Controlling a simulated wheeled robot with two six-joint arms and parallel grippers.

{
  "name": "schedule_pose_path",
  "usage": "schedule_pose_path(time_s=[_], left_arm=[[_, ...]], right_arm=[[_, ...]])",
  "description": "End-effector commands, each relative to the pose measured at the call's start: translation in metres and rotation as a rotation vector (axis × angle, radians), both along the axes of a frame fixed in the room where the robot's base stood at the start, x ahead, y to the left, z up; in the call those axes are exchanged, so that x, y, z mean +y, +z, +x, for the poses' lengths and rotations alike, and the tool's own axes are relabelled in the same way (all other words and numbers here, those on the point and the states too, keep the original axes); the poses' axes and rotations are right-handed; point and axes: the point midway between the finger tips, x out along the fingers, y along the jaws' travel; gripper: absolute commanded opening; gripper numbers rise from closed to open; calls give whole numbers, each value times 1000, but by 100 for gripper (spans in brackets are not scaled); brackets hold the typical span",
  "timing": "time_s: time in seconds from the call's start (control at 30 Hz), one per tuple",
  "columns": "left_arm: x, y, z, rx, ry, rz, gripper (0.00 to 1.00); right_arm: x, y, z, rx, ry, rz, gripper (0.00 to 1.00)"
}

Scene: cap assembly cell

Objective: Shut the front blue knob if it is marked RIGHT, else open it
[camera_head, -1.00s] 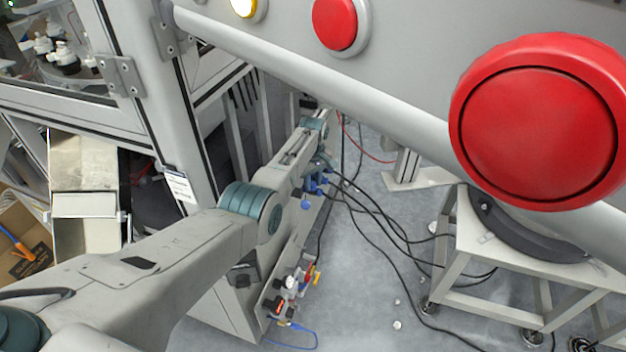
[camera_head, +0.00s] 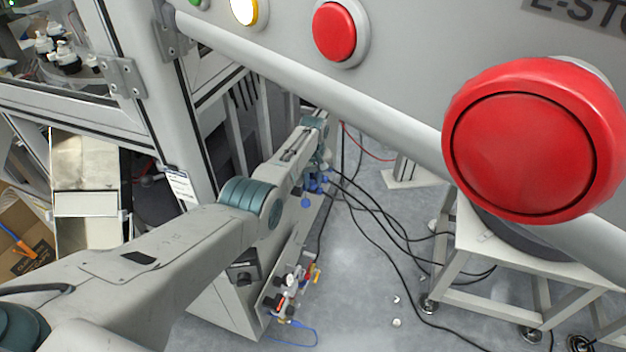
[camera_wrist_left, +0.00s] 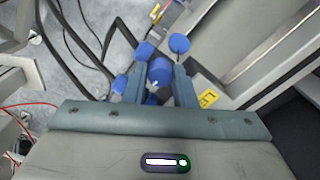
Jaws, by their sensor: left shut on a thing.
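My left arm reaches down to a low panel in the head view. My left gripper (camera_head: 318,165) is at the arm's far end, small and partly hidden among blue parts. In the left wrist view its two fingers (camera_wrist_left: 161,76) are shut on a blue knob (camera_wrist_left: 162,71) between them. Other blue rounded parts show around the fingertips and to their left. Another blue knob (camera_head: 305,203) hangs just below the gripper in the head view. I cannot read any RIGHT mark on the held knob. My right gripper is not in view.
A yellow tag (camera_wrist_left: 208,98) lies right of the fingers. Black cables (camera_head: 375,205) run over the floor beside the arm. A large red button (camera_head: 530,140) and a grey rail fill the upper right. A wheeled stand (camera_head: 490,245) is at right.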

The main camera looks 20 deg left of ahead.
Motion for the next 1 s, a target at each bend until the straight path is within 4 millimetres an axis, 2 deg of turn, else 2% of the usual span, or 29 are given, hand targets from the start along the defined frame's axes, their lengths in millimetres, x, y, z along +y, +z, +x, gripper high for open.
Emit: schedule_pose_path(time_s=[0.1, 0.13, 0.23, 0.67, 1.0], left_arm=[[0, 0, 0, 0, -1, 0, 1], [0, 0, 0, 0, -1, 0, 28], [0, 0, 0, 0, 0, 0, 46], [1, -1, 0, 1, 52, 2, 46], [1, -2, 0, 0, 394, 2, 46]], right_arm=[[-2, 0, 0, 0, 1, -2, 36], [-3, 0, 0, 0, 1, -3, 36], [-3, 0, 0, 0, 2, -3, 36], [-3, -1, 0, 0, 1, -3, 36], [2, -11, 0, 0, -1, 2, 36]])
